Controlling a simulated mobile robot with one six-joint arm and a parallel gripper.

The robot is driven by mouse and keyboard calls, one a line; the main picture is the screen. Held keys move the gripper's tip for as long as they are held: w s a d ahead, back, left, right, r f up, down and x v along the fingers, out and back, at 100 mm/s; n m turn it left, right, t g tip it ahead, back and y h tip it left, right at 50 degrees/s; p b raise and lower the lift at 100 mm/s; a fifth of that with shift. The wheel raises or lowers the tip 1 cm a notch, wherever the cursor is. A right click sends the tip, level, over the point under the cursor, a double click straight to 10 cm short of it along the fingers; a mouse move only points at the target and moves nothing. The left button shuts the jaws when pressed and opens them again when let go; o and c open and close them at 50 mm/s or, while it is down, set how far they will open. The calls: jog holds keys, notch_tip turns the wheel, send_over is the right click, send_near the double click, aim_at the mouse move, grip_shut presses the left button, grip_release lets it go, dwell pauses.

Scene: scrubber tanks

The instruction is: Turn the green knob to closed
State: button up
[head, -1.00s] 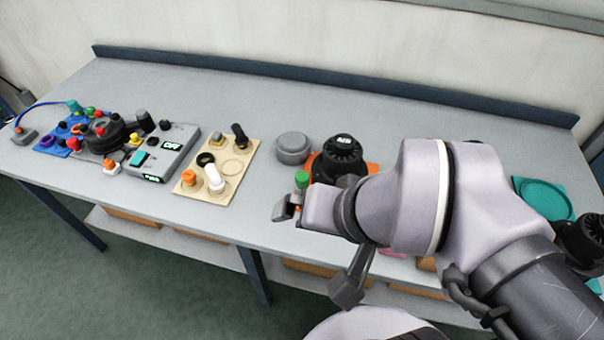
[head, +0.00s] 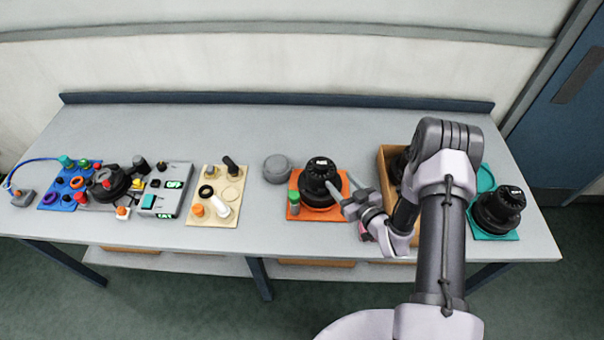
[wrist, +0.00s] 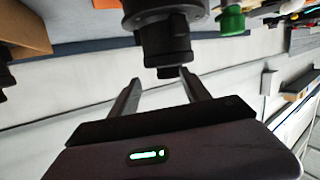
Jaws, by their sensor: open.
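The green knob (head: 294,201) stands upright at the front left corner of an orange plate (head: 345,184). A black tank or valve body (head: 318,180) with a small label on top stands beside it on the same plate. My gripper (head: 339,182) is open at the right side of the black body, with the body between it and the green knob. In the wrist view, a dark part of the black body (wrist: 165,38) shows ahead of and between the parted fingers (wrist: 160,76). The green knob (wrist: 232,20) is farther right there, outside the fingers. I cannot tell whether the fingers touch the body.
A grey round cap (head: 276,168) lies left of the orange plate. A beige board (head: 232,197), a grey box (head: 175,178) and a blue board (head: 60,196) stand farther left. An open brown box (head: 384,160) and a teal plate (head: 512,236) are to the right.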

aim_at(291, 192)
jog(key=s+a+f+n+y, duration=0.2)
jog(key=s+a+f+y, duration=0.3)
jog(key=s, duration=0.7)
jog(key=shift+h, duration=0.4)
jog(key=x, duration=1.1)
jog(key=f+x, duration=0.1)
jog(key=x, duration=0.4)
jog(key=shift+w+a, duration=0.25)
jog(key=shift+a, duration=0.05)
jog(key=shift+w+a, duration=0.4)
jog(key=shift+w, duration=0.15)
grip_shut()
jog(key=shift+m+t, duration=0.3)
